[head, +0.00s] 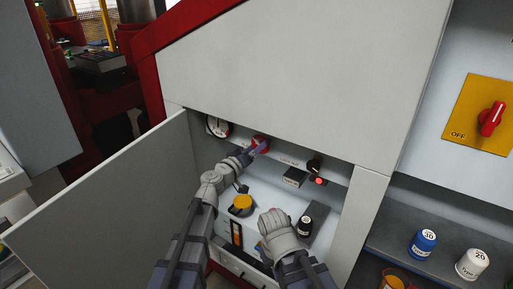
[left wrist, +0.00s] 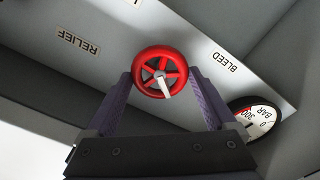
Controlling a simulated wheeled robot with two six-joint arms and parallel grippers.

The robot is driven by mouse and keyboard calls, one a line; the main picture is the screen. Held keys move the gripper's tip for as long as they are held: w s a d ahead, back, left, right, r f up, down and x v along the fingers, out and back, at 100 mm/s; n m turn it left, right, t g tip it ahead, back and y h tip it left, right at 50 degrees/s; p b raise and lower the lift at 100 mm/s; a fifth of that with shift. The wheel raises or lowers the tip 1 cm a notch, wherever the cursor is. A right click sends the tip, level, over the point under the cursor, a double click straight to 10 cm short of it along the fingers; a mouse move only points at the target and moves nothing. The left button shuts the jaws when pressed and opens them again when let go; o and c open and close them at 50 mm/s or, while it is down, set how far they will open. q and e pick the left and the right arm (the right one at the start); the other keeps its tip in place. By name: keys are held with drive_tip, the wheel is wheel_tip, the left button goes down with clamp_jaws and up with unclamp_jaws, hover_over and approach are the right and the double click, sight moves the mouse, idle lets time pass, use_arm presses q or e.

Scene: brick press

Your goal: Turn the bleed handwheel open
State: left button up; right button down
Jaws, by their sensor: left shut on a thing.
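The bleed handwheel is a red spoked wheel (left wrist: 150,66) with a pale pointer on its hub, near the BLEED label (left wrist: 225,63) in the left wrist view. In the head view the handwheel (head: 260,140) sits high inside the open cabinet, partly covered by my gripper. My left gripper (head: 261,148) reaches up to it. In the left wrist view its two purple fingers stand on either side of the rim, shut on the wheel. My right arm comes in at the bottom of the head view; its fingers do not show.
A pressure gauge (head: 217,127) is beside the handwheel. A red-lit button (head: 319,181), a black knob (head: 314,165) and a yellow knob (head: 241,204) are inside the cabinet. The open door (head: 110,205) stands left. Bottles (head: 423,243) stand on the shelf right.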

use_arm(q)
drive_tip(key=n, duration=2.3)
drive_tip(key=shift+f, duration=0.25)
drive_tip(key=shift+n, duration=0.4)
drive_tip(key=shift+s, duration=0.1)
drive_tip(key=o, duration=1.1)
drive_tip(key=shift+c, duration=0.2)
drive_tip(key=v, duration=0.7)
drive_tip(key=shift+s+a, duration=0.25)
